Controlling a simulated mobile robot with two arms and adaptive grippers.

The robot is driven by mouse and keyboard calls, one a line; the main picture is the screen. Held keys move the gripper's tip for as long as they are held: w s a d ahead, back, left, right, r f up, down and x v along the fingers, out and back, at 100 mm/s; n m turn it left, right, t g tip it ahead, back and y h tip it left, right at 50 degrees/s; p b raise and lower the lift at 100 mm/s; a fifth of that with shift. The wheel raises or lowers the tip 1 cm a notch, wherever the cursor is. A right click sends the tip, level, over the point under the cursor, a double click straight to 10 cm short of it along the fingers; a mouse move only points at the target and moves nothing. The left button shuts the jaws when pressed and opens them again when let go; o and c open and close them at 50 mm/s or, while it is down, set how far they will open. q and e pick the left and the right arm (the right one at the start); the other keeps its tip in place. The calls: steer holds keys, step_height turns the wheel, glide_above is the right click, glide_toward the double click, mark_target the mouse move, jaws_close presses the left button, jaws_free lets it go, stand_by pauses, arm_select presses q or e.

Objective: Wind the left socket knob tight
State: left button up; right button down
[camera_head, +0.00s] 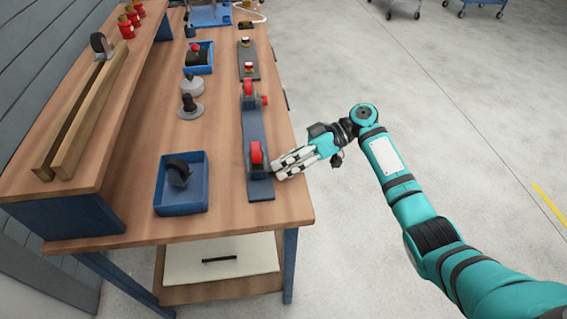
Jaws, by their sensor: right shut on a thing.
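A long blue-grey fixture (254,130) lies along the bench's right side with two sockets on it. The near socket holds a red upright disc (256,153); the far one holds another red disc (248,87) and has a red side knob (265,99) sticking out to the right. My right gripper (277,172) is at the near socket's right side, its fingers shut at the place of that socket's knob. The fingers hide this knob, so its turn and tightness cannot be seen. My left gripper is not in view.
A blue tray (181,208) with a dark wheel-like part stands left of the fixture. A second blue tray (207,48), grey round parts (190,107) and a dark plate (248,70) lie farther back. A raised shelf (120,110) runs along the left. Floor is free at right.

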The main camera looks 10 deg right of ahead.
steer(key=c, duration=1)
jaws_free()
steer(key=shift+c, duration=0.2)
steer(key=shift+d, duration=0.1)
steer(key=v, duration=1.2)
